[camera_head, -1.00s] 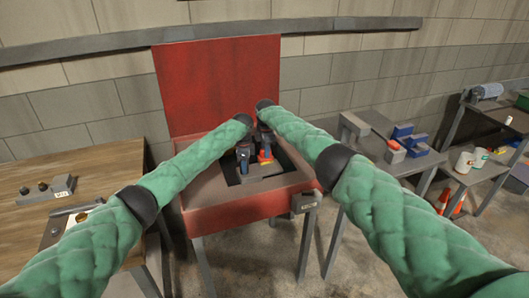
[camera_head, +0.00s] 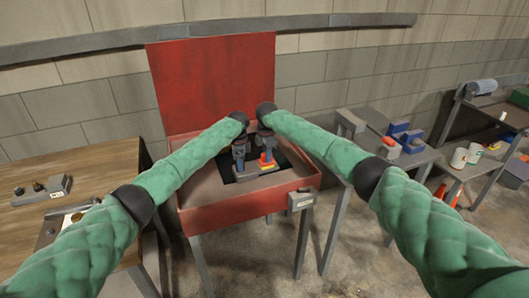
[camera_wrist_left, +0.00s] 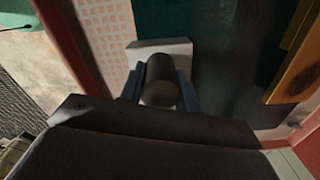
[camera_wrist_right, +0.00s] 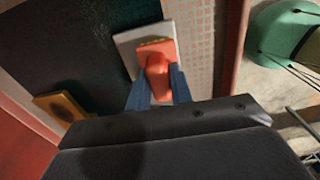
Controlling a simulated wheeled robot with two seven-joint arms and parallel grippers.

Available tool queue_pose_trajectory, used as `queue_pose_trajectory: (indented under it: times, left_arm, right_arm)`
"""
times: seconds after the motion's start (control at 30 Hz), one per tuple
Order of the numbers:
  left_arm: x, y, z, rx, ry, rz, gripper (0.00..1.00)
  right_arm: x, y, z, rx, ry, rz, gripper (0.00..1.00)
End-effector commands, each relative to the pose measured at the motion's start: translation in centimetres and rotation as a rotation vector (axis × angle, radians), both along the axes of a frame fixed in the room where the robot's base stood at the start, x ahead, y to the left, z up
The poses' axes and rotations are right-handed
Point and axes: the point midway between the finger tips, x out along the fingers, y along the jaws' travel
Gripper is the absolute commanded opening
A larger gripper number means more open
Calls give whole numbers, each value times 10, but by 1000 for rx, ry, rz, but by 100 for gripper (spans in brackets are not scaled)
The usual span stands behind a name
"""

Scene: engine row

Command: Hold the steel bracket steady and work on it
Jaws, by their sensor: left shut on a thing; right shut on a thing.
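A pale grey block, seemingly the steel bracket, sits in the dark well of an open red tub (camera_head: 235,218). It shows in the left wrist view (camera_wrist_left: 180,46) and the right wrist view (camera_wrist_right: 128,40). My left gripper (camera_head: 239,164) is shut on a dark cylinder (camera_wrist_left: 160,82) in front of the block; I cannot tell whether they are one piece. My right gripper (camera_head: 268,152) is shut on an orange piece (camera_wrist_right: 155,52) that lies against the block. The fingertips are partly hidden by these pieces.
The tub's red lid (camera_head: 212,85) stands up behind the arms. A wooden bench (camera_head: 85,170) with tools is at left. Shelves with blue bins (camera_head: 405,135) and white mugs (camera_head: 460,157) are at right. A yellow piece (camera_wrist_right: 60,106) lies near the right gripper.

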Motion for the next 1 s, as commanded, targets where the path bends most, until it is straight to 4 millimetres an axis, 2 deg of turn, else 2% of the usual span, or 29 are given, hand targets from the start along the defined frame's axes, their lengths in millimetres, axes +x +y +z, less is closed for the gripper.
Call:
queue_pose_trajectory:
  times: [0.47, 1.0]
  left_arm:
    - [0, 0, 0, 0, 0, 0, 0]
    - [0, 0, 0, -1, 0, 0, 0]
  right_arm:
    - [-20, -6, -1, 0, -1, 1, 0]
    - [3, 3, -1, 0, -1, 0, 0]
